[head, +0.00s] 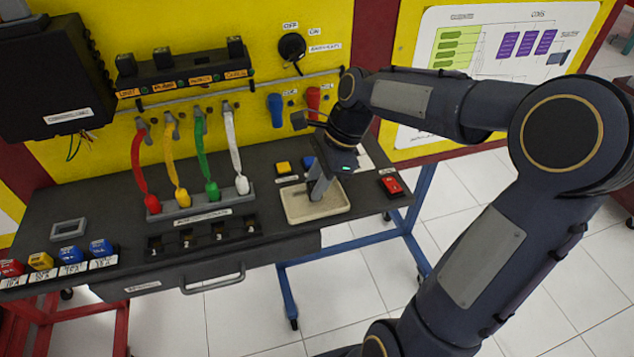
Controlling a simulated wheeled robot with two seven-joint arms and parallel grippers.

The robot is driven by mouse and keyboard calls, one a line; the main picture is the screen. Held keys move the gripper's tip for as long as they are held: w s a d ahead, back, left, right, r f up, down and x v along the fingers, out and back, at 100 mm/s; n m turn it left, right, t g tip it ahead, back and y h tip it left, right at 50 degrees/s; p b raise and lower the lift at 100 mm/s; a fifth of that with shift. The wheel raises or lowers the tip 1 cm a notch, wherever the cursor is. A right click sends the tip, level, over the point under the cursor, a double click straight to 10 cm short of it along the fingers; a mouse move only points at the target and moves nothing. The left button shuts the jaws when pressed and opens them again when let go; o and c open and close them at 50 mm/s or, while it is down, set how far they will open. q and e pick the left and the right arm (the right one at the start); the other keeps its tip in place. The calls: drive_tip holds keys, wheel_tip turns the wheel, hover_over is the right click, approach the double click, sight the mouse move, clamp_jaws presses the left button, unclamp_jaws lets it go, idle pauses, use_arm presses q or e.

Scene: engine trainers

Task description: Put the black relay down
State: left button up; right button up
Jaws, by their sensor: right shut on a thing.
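My right gripper (318,190) points down over a small beige tray (335,205) on the dark bench top. It is shut on a small dark thing, which I take to be the black relay (312,188). The fingers hide most of it. I cannot tell whether the relay touches the tray floor or is just above it. My left gripper is not in view.
A yellow block (283,168) and a blue block (308,161) sit behind the tray. A grey connector rail (197,208) with coloured cables and a row of black sockets (202,236) stand to the left.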

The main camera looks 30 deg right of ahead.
drive_tip(key=shift+f, duration=0.25)
drive_tip(key=o, duration=1)
drive_tip(key=shift+c, duration=0.2)
drive_tip(key=shift+r, duration=0.2)
drive_tip(key=p+v, duration=0.2)
drive_tip(key=v, duration=0.9)
drive_tip(key=s+a+f+n+t, duration=0.2)
drive_tip(key=s+a+f+n, duration=0.2)
drive_tip(key=s+n, duration=0.4)
drive_tip(key=s+a+f+n+t, duration=0.2)
drive_tip(key=s+a+f+n, duration=0.2)
drive_tip(key=s+n, duration=0.3)
drive_tip(key=a+n, duration=0.1)
drive_tip(key=n, duration=0.3)
drive_tip(key=shift+s+f+h, duration=0.25)
drive_tip(key=shift+s+h, duration=0.05)
drive_tip(key=shift+s, duration=0.1)
